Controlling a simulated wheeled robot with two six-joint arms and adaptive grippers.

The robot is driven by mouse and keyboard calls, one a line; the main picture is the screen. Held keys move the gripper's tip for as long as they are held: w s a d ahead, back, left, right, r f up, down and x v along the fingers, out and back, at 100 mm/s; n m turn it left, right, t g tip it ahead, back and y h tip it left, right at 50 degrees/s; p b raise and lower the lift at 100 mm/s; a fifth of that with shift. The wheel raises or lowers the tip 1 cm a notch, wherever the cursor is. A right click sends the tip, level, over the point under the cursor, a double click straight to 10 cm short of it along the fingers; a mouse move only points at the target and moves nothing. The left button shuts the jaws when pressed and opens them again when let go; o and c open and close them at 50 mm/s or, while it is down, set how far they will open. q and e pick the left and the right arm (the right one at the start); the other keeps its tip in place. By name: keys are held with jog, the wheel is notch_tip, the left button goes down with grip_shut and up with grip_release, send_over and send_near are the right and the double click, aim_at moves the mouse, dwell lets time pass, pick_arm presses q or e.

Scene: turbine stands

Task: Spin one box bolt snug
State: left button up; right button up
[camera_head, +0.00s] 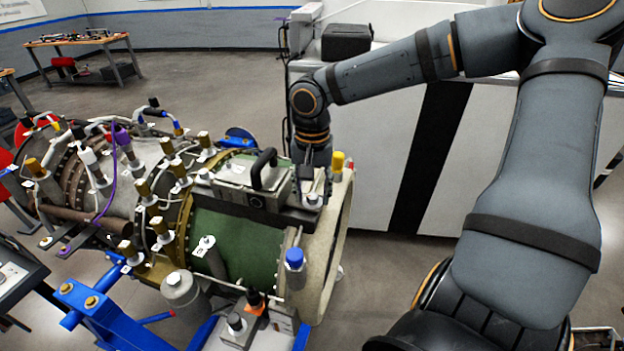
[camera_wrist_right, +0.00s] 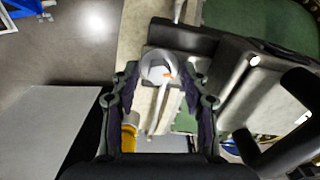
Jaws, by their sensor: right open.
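The grey box (camera_head: 235,182) with a black handle (camera_head: 264,166) sits on top of the green turbine casing (camera_head: 235,235). A box bolt (camera_head: 312,199) with a pale round head stands at the box's right end. My right gripper (camera_head: 314,183) points down right over this bolt. In the right wrist view the bolt's round head (camera_wrist_right: 158,67), with an orange mark, lies between the two open fingers (camera_wrist_right: 162,88), with a gap on both sides. Whether the fingertips are down at the head's height I cannot tell. My left gripper is not in view.
The yellow-capped post (camera_head: 338,162) is close to the right of my gripper; a blue-capped one (camera_head: 294,258) is nearer. Cables and several fittings crowd the turbine's left half. A white cabinet (camera_head: 385,160) stands behind. A blue stand (camera_head: 110,318) shows at lower left.

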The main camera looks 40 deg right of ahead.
jog(key=shift+f, duration=0.25)
jog(key=shift+r, duration=0.1)
jog(key=shift+p, duration=0.5)
